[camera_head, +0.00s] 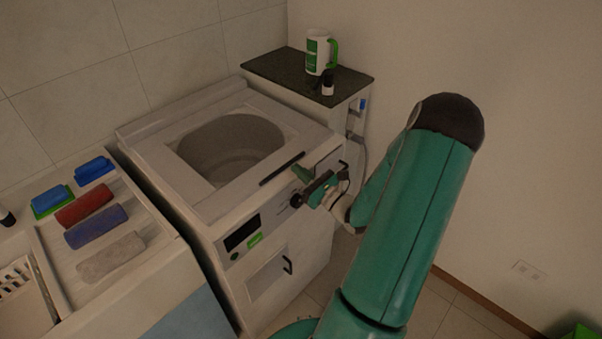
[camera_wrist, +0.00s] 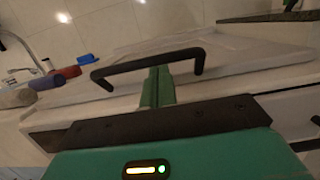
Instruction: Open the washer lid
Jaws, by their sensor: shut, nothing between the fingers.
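The washer (camera_head: 290,235) stands against the wall. Its pale lid (camera_head: 184,178) lies flat on top, with a large round area through which the drum shows. A dark bar handle (camera_head: 282,168) sits at the lid's front edge. In the wrist view the black handle (camera_wrist: 148,64) arches across, with the pale lid (camera_wrist: 225,55) behind it.
A counter at left carries rolled towels (camera_head: 97,226) and blue brushes or sponges (camera_head: 94,169).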

